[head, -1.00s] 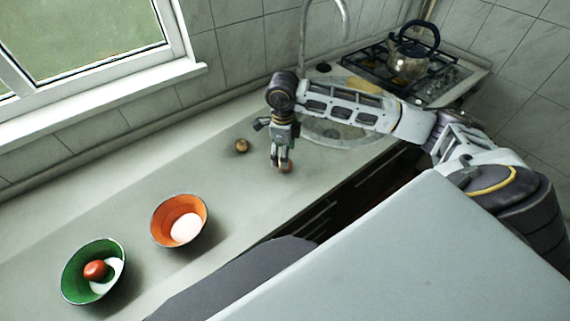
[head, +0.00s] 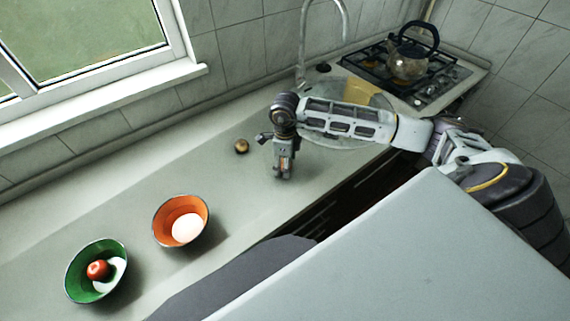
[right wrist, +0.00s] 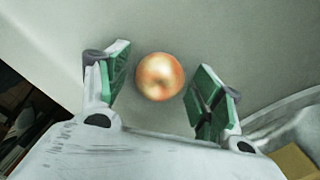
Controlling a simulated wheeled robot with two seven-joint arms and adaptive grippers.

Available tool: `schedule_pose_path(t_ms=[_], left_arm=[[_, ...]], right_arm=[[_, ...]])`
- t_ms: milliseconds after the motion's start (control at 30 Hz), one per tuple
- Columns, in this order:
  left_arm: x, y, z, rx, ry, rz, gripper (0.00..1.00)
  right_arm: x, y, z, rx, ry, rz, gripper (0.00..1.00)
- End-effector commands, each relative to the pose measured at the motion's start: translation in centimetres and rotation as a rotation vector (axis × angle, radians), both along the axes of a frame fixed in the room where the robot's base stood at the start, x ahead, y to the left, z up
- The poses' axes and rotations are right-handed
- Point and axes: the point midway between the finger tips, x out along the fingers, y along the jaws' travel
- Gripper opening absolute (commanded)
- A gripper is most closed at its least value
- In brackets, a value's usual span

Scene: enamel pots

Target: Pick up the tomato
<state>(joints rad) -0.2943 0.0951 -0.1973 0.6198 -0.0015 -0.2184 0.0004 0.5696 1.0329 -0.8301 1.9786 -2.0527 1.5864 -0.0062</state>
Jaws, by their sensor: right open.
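A red round thing that looks like the tomato (head: 97,269) lies in the green bowl (head: 82,292) at the lower left, beside a white piece. My right gripper (head: 282,174) points down over the counter, well to the right of that bowl. In the right wrist view my right gripper (right wrist: 160,92) is open, its green-padded fingers apart. A round reddish-yellow thing (right wrist: 159,76) shows between them, with a gap on both sides; I cannot tell its kind or whether it stands between the pads or below. My left gripper is out of view.
An orange bowl (head: 163,223) with a white egg-like thing (head: 187,228) stands right of the green bowl. A small brown round thing (head: 241,146) lies left of my right gripper. Behind are a sink, a tap (head: 346,22) and a kettle (head: 410,66) on the stove. Counter between is clear.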

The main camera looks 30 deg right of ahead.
Motion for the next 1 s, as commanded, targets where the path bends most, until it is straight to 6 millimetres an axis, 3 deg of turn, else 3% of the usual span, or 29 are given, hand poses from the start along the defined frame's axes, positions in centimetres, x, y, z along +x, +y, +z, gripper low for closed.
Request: schedule_pose_path(t_ms=[467,833,1000], left_arm=[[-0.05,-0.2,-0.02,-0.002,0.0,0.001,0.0],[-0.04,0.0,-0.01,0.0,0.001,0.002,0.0],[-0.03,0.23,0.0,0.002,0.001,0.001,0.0]], right_arm=[[0.0,0.03,-0.09,0.0,0.0,0.0,0.65],[0.01,0.02,-0.08,0.0,0.0,0.0,0.18],[0.01,0.02,-0.06,0.001,-0.001,0.0,0.16]])
